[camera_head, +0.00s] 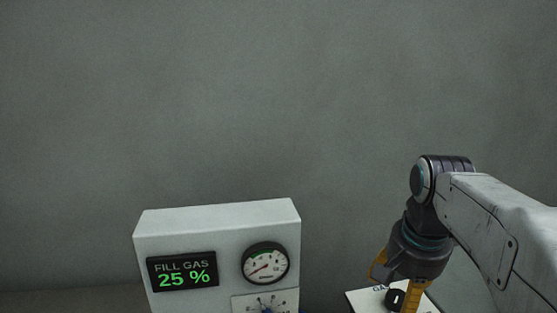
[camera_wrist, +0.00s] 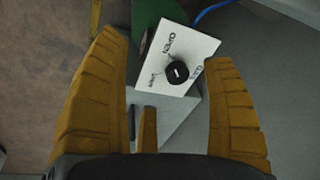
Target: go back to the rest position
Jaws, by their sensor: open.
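My gripper (camera_head: 399,284) is at the lower right of the head view, pointing down, with its fingertips partly cut off or hidden. In the wrist view its yellow fingers (camera_wrist: 166,55) are spread wide with nothing held between them. A black round knob (camera_wrist: 178,72) on a white labelled plate (camera_wrist: 187,45) shows beyond the gap between the fingers, apart from them. The knob (camera_head: 395,299) and plate (camera_head: 362,300) also show under the gripper in the head view, partly hidden.
A blue cable (camera_wrist: 211,10) and a green part (camera_wrist: 147,30) lie near the plate. The space above, before the grey wall, is clear.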

